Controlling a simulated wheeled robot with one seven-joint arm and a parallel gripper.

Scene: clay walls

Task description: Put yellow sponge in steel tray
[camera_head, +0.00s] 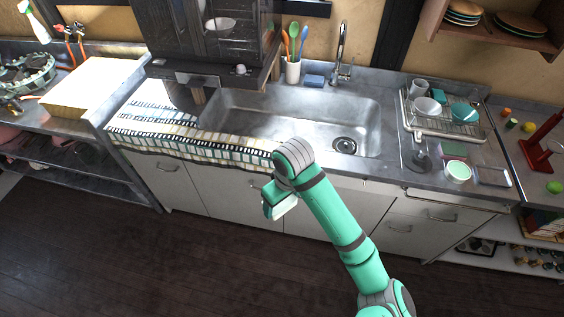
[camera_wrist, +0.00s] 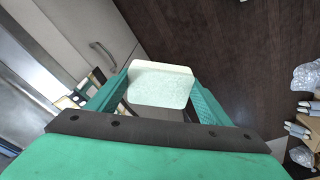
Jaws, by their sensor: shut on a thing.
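My gripper (camera_head: 268,203) is in front of the sink cabinet, below the counter edge, and is shut on a pale block. In the wrist view the block (camera_wrist: 160,84) is cream with a speckled face and rounded corners, like a sponge; its colour looks more off-white than yellow. It sits between the two green fingers, clear of any surface. A small shallow tray (camera_head: 507,184) with a grey rim lies at the counter's front right; I cannot tell for sure that it is steel.
A steel sink (camera_head: 290,125) fills the middle of the counter, with a blue sponge (camera_head: 314,81) behind it. A striped cloth (camera_head: 190,142) hangs over the front left edge. A dish rack (camera_head: 445,122), a green sponge (camera_head: 453,149) and a green-white bowl (camera_head: 458,171) stand right.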

